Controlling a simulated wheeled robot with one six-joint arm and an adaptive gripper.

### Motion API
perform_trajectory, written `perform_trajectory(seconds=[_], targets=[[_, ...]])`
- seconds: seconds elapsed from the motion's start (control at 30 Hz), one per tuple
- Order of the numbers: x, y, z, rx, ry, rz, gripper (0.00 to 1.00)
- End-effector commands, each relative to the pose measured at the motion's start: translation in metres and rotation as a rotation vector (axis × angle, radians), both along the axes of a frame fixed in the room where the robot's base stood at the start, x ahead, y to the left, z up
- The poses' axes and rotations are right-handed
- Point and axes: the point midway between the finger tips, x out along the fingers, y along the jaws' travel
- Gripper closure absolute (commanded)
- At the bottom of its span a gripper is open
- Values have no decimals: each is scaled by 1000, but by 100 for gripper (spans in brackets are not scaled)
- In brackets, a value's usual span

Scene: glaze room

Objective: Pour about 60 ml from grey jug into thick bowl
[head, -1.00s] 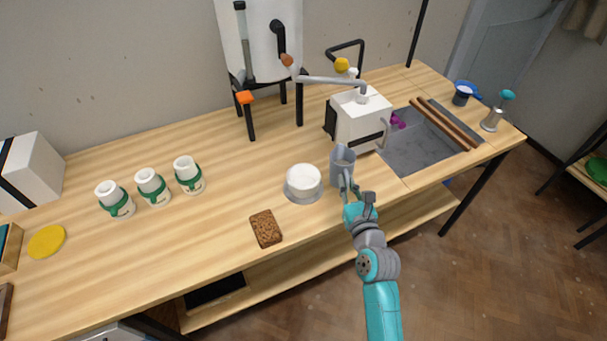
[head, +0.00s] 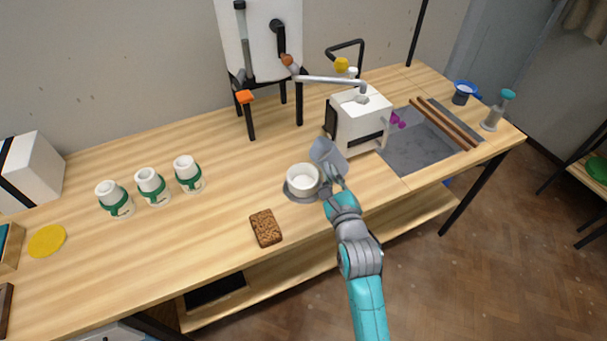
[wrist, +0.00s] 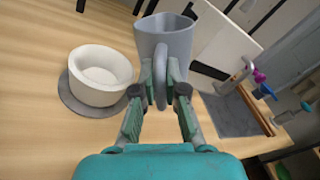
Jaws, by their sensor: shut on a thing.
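The grey jug (head: 328,158) is held just right of the thick bowl in the head view, tilted with its mouth leaning left toward the bowl. It also shows in the wrist view (wrist: 166,45). My gripper (head: 335,181) is shut on the jug's handle, which runs between the fingers in the wrist view (wrist: 160,85). The thick white bowl (head: 303,183) stands upright on a round grey disc (head: 289,195). The bowl's inside looks white in the wrist view (wrist: 98,72). I cannot make out any liquid in the jug or a stream.
A white box-shaped machine (head: 359,120) stands close behind the jug. A brown sponge-like block (head: 265,228) lies front left of the bowl. Several white cups with green bands (head: 152,187) stand at left.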

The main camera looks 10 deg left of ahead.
Motion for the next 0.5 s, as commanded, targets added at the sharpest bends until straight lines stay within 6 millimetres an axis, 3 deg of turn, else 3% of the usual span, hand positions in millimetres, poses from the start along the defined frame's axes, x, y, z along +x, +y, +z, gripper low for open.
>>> perform_trajectory(seconds=[0.07, 0.5], targets=[[-2, 9, -1, -75, -19, 2, 100], [-3, 12, -8, -325, -89, -4, 100]])
